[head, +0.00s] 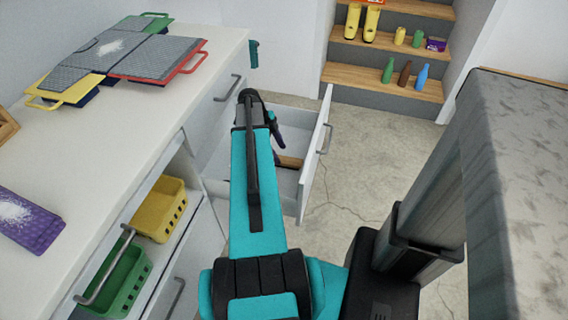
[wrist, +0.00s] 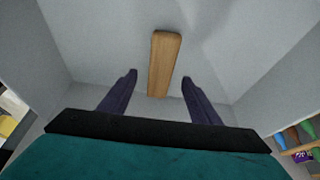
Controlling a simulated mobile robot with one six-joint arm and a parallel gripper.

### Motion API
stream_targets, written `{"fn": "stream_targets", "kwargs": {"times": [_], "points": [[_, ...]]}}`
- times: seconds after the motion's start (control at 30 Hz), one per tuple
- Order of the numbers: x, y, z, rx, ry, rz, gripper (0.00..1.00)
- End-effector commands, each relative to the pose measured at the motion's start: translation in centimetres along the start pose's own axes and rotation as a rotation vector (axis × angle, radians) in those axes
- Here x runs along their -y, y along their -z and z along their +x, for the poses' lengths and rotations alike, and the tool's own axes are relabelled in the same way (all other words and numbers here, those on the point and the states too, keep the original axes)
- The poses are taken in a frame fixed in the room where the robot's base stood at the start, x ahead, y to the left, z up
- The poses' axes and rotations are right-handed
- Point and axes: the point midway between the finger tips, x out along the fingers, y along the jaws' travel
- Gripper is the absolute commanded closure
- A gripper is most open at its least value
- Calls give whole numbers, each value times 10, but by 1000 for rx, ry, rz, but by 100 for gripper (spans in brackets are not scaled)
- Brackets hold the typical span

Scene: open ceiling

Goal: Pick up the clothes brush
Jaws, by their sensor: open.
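A wooden bar-shaped object (wrist: 164,62), which looks like the clothes brush, lies inside the open drawer (head: 312,165). In the wrist view it is long and light brown, with its near end between the two dark fingers. My gripper (wrist: 160,88) is open, with one finger on each side of the wood and a gap on both sides. In the head view my arm hides much of the drawer, and only a small brown part of the brush (head: 290,162) shows to the right of it. Bristles cannot be seen.
A white counter (head: 120,120) at left holds grey boards with coloured frames (head: 160,58). Below are a yellow basket (head: 160,208) and a green basket (head: 125,282). Wooden steps with bottles (head: 405,74) stand at the back. Floor right of the drawer is clear.

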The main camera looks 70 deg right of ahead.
Motion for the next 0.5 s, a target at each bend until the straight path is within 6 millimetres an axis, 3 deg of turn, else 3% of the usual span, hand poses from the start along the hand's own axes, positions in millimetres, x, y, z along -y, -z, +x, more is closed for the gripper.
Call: {"fn": "stream_targets", "kwargs": {"times": [0.27,0.5], "points": [[0,1,11,0,-1,0,43],[1,2,37,-1,-1,0,43]]}}
